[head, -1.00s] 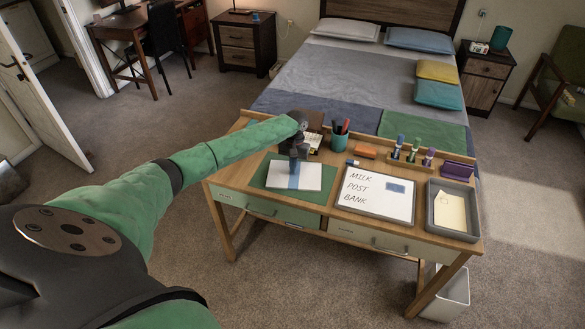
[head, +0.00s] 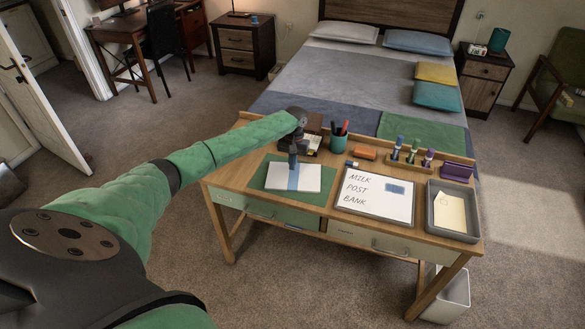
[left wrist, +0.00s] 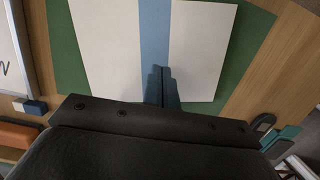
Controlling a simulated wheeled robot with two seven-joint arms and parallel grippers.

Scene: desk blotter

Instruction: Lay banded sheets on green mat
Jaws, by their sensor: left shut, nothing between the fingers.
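The banded sheets (head: 311,178) lie flat on the green mat (head: 258,184) at the left of the desk. They are white with a blue band across the middle. In the left wrist view the sheets (left wrist: 105,40) and band (left wrist: 155,30) fill the upper middle, with the green mat (left wrist: 65,60) showing on both sides. My left gripper (head: 293,164) is shut and empty, its fingertips over the band near the sheets' far edge. In the wrist view its fingers (left wrist: 161,75) stand over the band; I cannot tell whether they touch it. My right gripper is not in view.
Right of the mat lies a whiteboard (head: 372,207) with writing, then a grey tray (head: 436,224) holding a cream envelope. Along the back stand a teal pen cup (head: 338,142), an orange block (head: 365,153), a marker rack (head: 405,160) and a purple holder (head: 457,172).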

